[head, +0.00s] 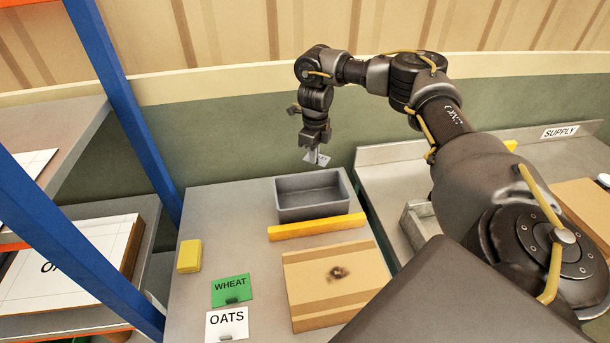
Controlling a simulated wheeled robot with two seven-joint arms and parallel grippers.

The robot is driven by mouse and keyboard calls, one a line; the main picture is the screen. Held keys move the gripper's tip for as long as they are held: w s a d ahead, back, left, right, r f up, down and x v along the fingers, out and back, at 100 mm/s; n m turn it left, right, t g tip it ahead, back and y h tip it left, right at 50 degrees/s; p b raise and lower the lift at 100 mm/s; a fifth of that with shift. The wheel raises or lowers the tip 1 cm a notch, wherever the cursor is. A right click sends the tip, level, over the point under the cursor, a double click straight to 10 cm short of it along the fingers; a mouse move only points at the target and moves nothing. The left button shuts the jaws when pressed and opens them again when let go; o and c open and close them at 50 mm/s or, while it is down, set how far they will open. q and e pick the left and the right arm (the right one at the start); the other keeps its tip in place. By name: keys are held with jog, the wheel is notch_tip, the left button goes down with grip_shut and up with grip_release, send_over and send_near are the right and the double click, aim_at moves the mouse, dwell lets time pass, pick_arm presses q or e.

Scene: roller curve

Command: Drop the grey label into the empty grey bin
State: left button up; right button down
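The grey bin (312,214) stands on the table, open at the top, and its visible inside looks empty. My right gripper (316,149) points down above the bin's far edge, clear of the rim. It is shut on a small pale grey label (321,159), which sticks out below the fingertips. The label is partly hidden by the fingers and any writing on it is too small to read. My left gripper is not in view.
A yellow bar (318,227) lies just in front of the bin, with a cardboard box (335,285) nearer. A yellow block (189,256), a green WHEAT card (231,290) and a white OATS card (227,324) are at left. A blue rack post (125,100) rises left; a SUPPLY counter (385,154) is right.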

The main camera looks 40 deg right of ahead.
jog(key=shift+s+f, duration=0.15)
jog(key=shift+f, duration=0.05)
jog(key=shift+d+f, duration=0.1)
jog(key=shift+f, duration=0.2)
notch_tip(320, 180, down, 5)
jog(key=b, duration=0.4)
jog(key=shift+b, duration=0.35)
jog(key=c, duration=1.6)
grip_release()
jog(key=shift+o, duration=0.2)
